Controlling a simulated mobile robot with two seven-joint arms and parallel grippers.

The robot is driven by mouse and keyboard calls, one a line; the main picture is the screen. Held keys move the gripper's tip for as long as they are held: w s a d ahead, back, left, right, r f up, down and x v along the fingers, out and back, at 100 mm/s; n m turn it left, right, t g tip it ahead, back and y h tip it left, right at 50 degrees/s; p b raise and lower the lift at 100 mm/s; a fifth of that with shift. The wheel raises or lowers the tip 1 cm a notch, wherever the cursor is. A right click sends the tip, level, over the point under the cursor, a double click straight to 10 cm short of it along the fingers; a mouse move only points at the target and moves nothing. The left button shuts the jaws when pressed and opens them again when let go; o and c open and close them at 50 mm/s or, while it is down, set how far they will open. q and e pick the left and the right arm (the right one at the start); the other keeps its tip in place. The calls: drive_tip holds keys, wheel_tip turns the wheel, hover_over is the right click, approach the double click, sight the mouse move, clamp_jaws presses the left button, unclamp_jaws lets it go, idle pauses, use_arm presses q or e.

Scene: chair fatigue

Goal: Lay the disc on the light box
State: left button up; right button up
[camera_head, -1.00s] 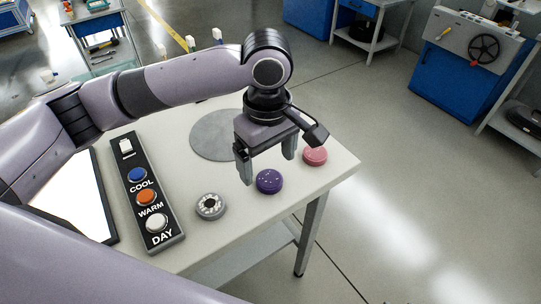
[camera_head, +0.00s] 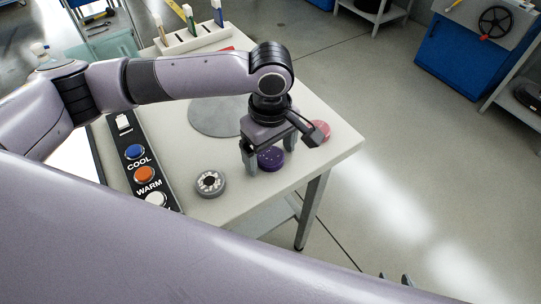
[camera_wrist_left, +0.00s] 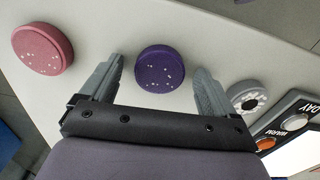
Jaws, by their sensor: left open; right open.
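A purple speckled disc (camera_head: 271,158) lies on the table. My left gripper (camera_head: 268,168) is open above it; in the left wrist view the purple disc (camera_wrist_left: 160,68) shows between the spread fingertips (camera_wrist_left: 158,75), apart from both. A pink disc (camera_head: 319,131) lies to its right and a grey disc with a light, dark-centred top (camera_head: 210,184) to its left. The white glowing light box (camera_head: 76,163) is at the left, partly hidden by my arms; a corner shows in the left wrist view (camera_wrist_left: 300,157). My right gripper (camera_head: 397,280) shows only its open tips at the bottom.
A black button panel (camera_head: 127,152) with blue, orange and white buttons stands between the light box and the discs. A flat grey round plate (camera_head: 213,117) lies behind my left gripper. A white rack (camera_head: 190,38) with upright markers is at the table's back. The table's right edge is close.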

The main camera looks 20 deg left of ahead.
sight(271, 155)
use_arm(q)
drive_tip(key=c, duration=1.3)
wheel_tip(271, 155, up, 20)
drive_tip(key=shift+r+p, duration=0.1)
drive_tip(key=shift+p, duration=0.7)
